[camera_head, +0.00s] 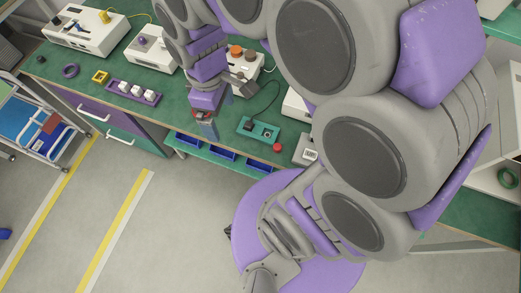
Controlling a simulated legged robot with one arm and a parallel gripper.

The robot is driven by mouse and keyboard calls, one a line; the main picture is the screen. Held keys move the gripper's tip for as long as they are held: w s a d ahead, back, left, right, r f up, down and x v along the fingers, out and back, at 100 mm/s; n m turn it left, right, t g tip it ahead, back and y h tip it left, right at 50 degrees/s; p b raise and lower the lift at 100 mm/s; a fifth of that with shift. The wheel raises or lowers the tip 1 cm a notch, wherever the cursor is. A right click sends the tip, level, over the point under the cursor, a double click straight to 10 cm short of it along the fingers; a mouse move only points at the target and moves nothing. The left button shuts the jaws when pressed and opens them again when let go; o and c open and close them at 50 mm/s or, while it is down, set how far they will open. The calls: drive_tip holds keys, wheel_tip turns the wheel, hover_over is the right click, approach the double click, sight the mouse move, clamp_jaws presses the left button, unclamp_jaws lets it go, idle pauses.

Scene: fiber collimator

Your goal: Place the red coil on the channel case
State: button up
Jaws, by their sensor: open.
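My gripper (207,128) points down at the front edge of the green workbench, left of a teal plate. It is open, though its fingertips are small in the picture. A small red patch (200,114) shows at the gripper; I cannot tell whether it is the red coil or part of the gripper. No clear red ring is visible elsewhere. I cannot tell which white box is the channel case: one (85,30) is at the far left, one with a purple knob (150,48) is beside it, and one with orange knobs (243,58) is behind my wrist.
A purple coil (70,71), a yellow block (101,77) and a purple rack with white cubes (133,92) lie on the bench (185,108). The teal plate (258,131) has a red knob (278,148) nearby. A green coil (508,178) is far right. My arm hides much of the right.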

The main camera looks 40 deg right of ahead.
drive_tip(key=s+d+r+m, duration=0.1)
drive_tip(key=s+m, duration=0.7)
drive_tip(key=s, duration=0.6)
drive_tip(key=shift+d+g, duration=0.15)
drive_tip(key=shift+g, duration=0.15)
drive_tip(key=shift+c, duration=0.3)
